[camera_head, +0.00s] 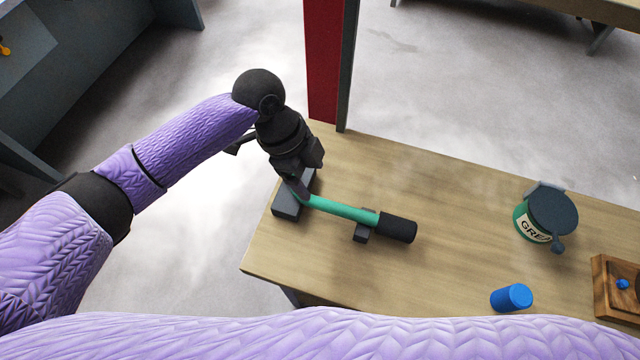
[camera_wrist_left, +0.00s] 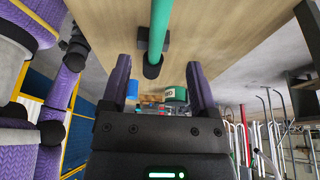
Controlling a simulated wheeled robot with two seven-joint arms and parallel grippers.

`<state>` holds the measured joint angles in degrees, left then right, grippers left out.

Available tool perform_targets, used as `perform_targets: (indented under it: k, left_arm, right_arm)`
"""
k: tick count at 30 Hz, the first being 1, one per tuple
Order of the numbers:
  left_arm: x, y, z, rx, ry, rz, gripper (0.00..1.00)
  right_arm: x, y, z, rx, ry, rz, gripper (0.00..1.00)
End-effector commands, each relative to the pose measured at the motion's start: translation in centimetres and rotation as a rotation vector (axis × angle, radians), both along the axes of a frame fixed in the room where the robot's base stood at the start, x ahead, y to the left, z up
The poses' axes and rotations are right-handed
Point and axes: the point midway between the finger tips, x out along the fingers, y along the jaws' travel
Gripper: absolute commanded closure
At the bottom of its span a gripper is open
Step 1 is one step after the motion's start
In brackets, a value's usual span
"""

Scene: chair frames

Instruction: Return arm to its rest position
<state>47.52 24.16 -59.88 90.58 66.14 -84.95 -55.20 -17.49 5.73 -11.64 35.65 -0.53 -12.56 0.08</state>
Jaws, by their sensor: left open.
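My left arm comes in from the left in the head view, with its gripper (camera_head: 298,186) pointing down at the table's left end. The green tube (camera_wrist_left: 160,25) runs down from the top of that view. I cannot tell whether a finger touches the tube. My right gripper does not show.
On the wooden table (camera_head: 460,215) stand a green tin with a dark lid (camera_head: 548,215), a blue cylinder (camera_head: 511,298) and a wooden box (camera_head: 605,290) at the right. A red and grey post (camera_head: 325,60) rises behind the table's left end. Open floor lies left of the table.

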Motion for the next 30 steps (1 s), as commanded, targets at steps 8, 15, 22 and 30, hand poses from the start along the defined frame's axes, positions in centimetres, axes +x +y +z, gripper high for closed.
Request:
perform_targets:
  k: [8,15,22,30]
  left_arm:
    - [0.2,0.6,1.6,0.0,0.001,0.0,0.24]
    - [0.2,0.6,1.6,0.0,0.001,0.0,0.24]
    - [-2.8,-1.5,0.0,-0.059,0.018,0.123,0.24]
    - [-8.3,0.3,-1.9,-0.14,0.07,0.862,0.24]
  right_arm:
    - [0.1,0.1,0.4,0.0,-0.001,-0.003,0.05]
    - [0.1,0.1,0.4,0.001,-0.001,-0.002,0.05]
    - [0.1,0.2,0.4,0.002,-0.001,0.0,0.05]
    - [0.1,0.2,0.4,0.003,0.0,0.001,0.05]
